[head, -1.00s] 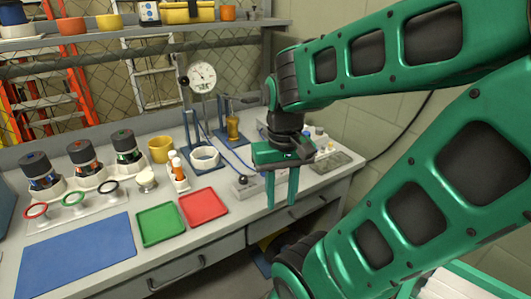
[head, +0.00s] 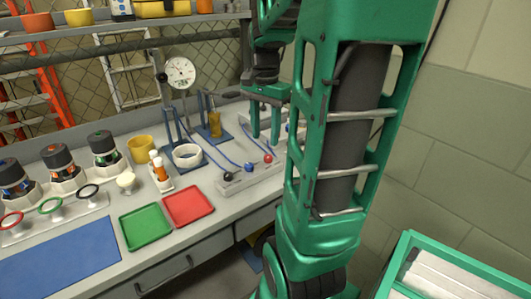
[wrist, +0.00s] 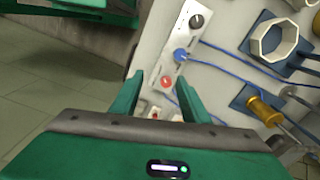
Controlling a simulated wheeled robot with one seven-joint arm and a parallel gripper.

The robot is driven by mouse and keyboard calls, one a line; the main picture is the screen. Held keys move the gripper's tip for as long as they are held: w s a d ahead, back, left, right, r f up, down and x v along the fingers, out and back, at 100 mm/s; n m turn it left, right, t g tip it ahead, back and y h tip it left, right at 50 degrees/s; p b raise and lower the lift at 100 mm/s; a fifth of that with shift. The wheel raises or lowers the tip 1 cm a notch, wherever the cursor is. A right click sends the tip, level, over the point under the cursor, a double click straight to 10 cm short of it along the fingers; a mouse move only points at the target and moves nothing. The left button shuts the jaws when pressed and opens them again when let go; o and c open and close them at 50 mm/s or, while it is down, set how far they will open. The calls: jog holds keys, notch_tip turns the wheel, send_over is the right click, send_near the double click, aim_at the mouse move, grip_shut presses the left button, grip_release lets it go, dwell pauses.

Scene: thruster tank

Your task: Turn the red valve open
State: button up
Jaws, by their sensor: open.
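The red valve is a small round red knob (head: 268,158) on top of a light grey block (head: 232,187) at the right of the bench. It also shows in the wrist view (wrist: 166,82), roughly between my fingertips in the picture. My gripper (head: 265,139) is open and empty, fingers pointing down above the block's right end, just behind the red knob in the head view. Its two green fingers show in the wrist view (wrist: 160,78). I cannot tell the exact height gap. A blue knob (head: 249,168) and a black knob (head: 228,176) share the block.
Blue cables run behind the block to blue stands with a white ring (head: 187,155) and a yellow-handled tool (head: 214,124). Red (head: 188,205) and green (head: 146,227) trays lie left of the block. A dial gauge (head: 180,73) stands behind.

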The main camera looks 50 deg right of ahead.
aim_at(268, 156)
jog(key=w+d+m, duration=0.3)
jog(key=d, duration=0.2)
jog(key=f, duration=1)
jog(key=shift+s+a+f, duration=0.2)
jog(key=shift+s, duration=0.05)
jog(key=c, duration=1.1)
